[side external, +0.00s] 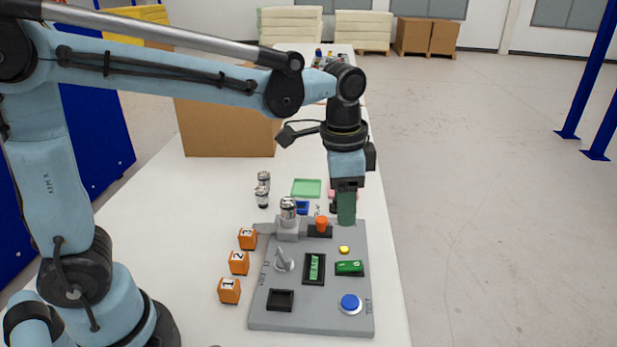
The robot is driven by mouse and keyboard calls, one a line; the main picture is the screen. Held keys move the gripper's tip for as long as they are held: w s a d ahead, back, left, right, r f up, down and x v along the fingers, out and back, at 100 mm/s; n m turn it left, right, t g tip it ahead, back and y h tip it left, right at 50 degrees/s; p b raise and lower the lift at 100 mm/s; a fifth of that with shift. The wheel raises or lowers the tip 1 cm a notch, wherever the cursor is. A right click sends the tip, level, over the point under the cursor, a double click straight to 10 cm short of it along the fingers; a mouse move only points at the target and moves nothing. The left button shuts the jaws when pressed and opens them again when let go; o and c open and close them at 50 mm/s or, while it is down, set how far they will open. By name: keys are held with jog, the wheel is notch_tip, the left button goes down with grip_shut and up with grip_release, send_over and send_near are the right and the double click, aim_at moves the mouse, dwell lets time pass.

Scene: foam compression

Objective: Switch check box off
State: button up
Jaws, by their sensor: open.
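The check box is probably the grey panel (330,310) lying flat on the white table. It bears a green rocker-like part in a black frame (314,267), a green part with a dark face (349,268), a blue round button (350,303), a small yellow button (344,250) and a grey lever knob (283,260). I cannot tell which one is the switch or its state. My gripper (346,221) points down over the panel's far right edge, apart from these controls. Its green fingers overlap in this view, so the gap between them is hidden.
Three orange numbered cubes (239,262) stand left of the panel. A silver cylinder (288,208) and an orange knob (321,223) stand at its far edge. Metal cylinders (263,190), a green tray (306,188) and a cardboard box (222,133) are farther back.

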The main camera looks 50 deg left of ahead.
aim_at(350, 264)
jog(key=shift+m+g, duration=0.4)
jog(key=shift+m, duration=0.2)
jog(key=f, duration=0.4)
jog(key=d+f, duration=0.1)
jog(key=f, duration=0.3)
jog(key=w+f, duration=0.1)
jog(key=f, duration=0.4)
jog(key=shift+d, duration=0.3)
jog(key=shift+c, duration=0.5)
